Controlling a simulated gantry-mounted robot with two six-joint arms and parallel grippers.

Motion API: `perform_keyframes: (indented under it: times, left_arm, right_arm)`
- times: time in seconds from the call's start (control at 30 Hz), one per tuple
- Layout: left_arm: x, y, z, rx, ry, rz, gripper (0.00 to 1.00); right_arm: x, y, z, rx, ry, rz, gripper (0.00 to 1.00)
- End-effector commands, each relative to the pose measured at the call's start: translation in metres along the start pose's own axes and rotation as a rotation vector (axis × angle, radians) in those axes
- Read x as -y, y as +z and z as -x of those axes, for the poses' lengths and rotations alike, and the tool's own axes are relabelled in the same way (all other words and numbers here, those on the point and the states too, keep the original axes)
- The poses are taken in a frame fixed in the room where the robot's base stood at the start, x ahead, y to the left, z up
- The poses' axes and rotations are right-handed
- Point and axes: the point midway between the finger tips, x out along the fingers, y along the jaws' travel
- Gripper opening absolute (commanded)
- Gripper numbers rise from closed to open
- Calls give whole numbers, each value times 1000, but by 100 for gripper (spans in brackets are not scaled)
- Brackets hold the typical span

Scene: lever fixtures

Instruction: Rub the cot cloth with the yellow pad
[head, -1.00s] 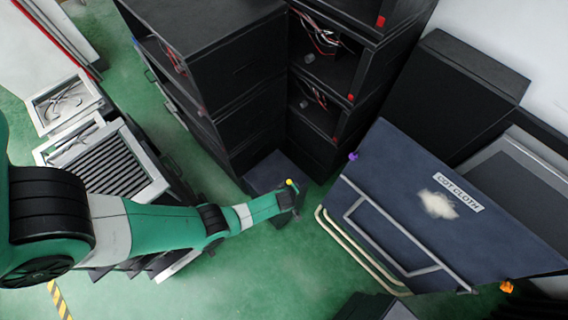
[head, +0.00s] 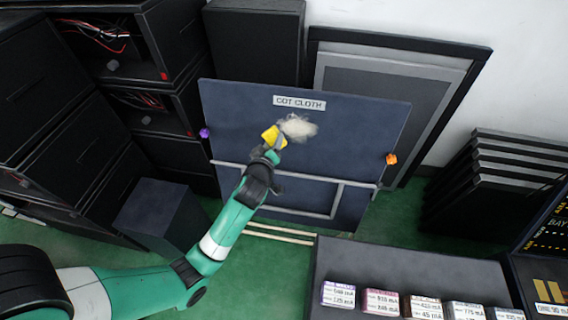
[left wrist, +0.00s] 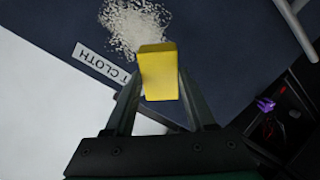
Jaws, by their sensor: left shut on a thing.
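The cot cloth (head: 240,110) is a dark blue upright panel with a white label reading COT CLOTH. A pale, powdery patch (head: 300,127) lies on it just below the label; the patch also shows in the left wrist view (left wrist: 135,22). My left gripper (head: 270,148) is shut on the yellow pad (head: 271,134), which also shows between the fingers in the left wrist view (left wrist: 158,75). The pad is at the lower left edge of the patch in the head view. I cannot tell whether it touches the cloth. My right gripper is not in view.
A purple knob (head: 204,133) and an orange knob (head: 391,159) sit at the panel's sides. Black cabinets (head: 60,110) stand at left. A dark counter with several labelled boxes (head: 381,302) is in front at right. Green floor (head: 260,275) shows between.

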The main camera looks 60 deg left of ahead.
Motion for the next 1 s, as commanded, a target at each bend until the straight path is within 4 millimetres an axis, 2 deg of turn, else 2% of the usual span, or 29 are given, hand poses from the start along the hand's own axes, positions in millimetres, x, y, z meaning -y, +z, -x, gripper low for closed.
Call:
perform_keyframes:
  times: [0.03, 0.23, 0.67, 1.0]
  left_arm:
    - [17, 12, -5, -25, 7, 0, 3]
    - [50, 29, -17, -140, 78, -4, 3]
    - [47, 24, -22, -198, 124, -2, 3]
    - [45, 21, -60, -198, 123, -1, 3]
  right_arm:
    - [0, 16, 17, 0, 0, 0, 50]
    - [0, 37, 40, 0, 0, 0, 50]
    - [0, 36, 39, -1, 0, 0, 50]
    - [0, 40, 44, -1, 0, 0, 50]
